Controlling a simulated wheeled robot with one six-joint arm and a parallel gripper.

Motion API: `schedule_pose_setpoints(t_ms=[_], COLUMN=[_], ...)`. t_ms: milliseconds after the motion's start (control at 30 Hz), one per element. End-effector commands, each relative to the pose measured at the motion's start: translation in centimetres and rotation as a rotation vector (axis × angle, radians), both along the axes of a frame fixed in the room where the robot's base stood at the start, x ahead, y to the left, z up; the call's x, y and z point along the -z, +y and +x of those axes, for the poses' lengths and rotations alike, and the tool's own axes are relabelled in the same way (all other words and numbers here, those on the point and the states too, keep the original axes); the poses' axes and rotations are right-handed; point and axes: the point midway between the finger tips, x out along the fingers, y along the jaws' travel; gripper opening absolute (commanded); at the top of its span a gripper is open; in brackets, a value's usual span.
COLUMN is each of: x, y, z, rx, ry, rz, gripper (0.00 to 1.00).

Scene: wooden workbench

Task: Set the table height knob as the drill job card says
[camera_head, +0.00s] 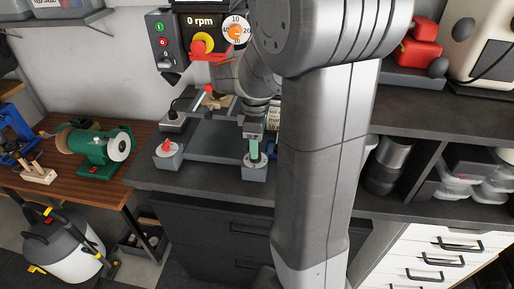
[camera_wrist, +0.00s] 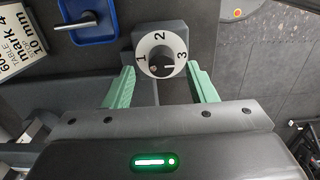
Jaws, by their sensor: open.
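In the wrist view a dark round knob (camera_wrist: 161,62) sits in a white dial with 1 at left, 2 at top and 3 at right; a small light mark is at its lower right, and I cannot tell its exact setting. My gripper (camera_wrist: 160,75) is open, with its green fingers on either side of the dial, not closed on the knob. In the head view my gripper (camera_head: 254,150) points down over the grey knob block at the bench front. The job card (camera_wrist: 20,40) is cut off at the wrist view's left edge; it reads "TABLE mark 4" and "10 mm".
The drill panel (camera_head: 203,22) shows "0 rpm" and a numbered dial. A blue tray (camera_wrist: 95,36) with a metal piece lies beside the card. My arm hides much of the bench.

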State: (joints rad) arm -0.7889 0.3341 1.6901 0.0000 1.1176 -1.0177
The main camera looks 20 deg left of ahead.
Motion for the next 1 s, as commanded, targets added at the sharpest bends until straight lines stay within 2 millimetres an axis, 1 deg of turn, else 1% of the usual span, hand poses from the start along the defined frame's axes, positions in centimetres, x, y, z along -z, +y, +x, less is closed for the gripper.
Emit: schedule_pose_setpoints(t_ms=[33, 100, 200, 333, 567, 667, 700, 767, 800, 1000], x=[0.8, 1.7, 2.5, 3.0, 3.0, 3.0, 3.0, 3.0, 3.0, 3.0], y=[0.0, 0.0, 0.0, 0.0, 0.0, 0.0, 0.0, 0.0, 0.0, 0.0], z=[-0.1, 0.0, 0.0, 0.0, 0.0, 0.0, 0.0, 0.0, 0.0, 0.0], rx=[-0.001, 0.0, 0.0, 0.0, 0.0, 0.0, 0.0, 0.0, 0.0, 0.008], ry=[0.003, 0.002, 0.002, 0.0, 0.0, 0.0, 0.0, 0.0, 0.0, 0.0], rz=[-0.003, -0.003, -0.001, 0.0, 0.0, 0.0, 0.0, 0.0, 0.0, 0.0], gripper=[0.51, 0.51, 0.51, 0.51, 0.51, 0.34, 0.26, 0.14, 0.07, 0.07])
